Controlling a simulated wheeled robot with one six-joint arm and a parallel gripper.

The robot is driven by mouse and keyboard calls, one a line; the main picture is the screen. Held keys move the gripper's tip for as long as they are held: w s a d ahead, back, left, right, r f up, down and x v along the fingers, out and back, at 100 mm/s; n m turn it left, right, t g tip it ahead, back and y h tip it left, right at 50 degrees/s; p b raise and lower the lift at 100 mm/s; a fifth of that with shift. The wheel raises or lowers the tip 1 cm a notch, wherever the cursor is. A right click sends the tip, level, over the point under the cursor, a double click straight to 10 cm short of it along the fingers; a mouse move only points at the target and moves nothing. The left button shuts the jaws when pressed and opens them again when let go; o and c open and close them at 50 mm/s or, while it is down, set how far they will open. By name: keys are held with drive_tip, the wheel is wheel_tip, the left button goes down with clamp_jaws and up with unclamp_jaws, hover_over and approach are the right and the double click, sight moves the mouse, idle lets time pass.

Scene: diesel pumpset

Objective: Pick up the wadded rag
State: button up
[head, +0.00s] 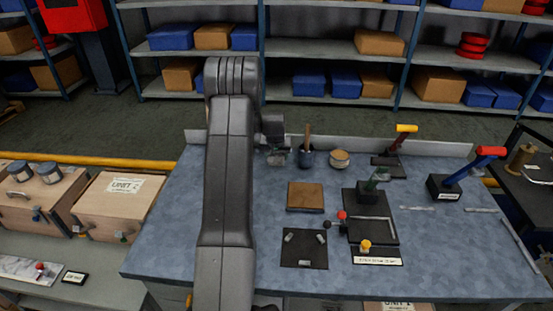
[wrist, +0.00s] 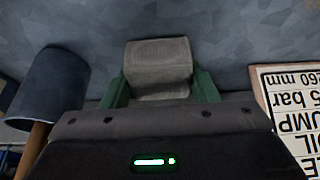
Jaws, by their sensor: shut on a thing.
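The wadded rag (wrist: 158,62) is a grey, woven-looking block in the wrist view. It sits between the two green fingers of my gripper (wrist: 161,88), which is shut on it. Blue-grey worktop shows around the rag; I cannot tell whether the rag touches it.
A lettered plate (wrist: 292,105) is at right. A round tin (head: 340,159), brown board (head: 305,196) and levers (head: 464,178) share the bench.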

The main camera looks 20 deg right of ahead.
wheel_tip(320, 180, up, 10)
drive_tip(key=shift+b, duration=0.8)
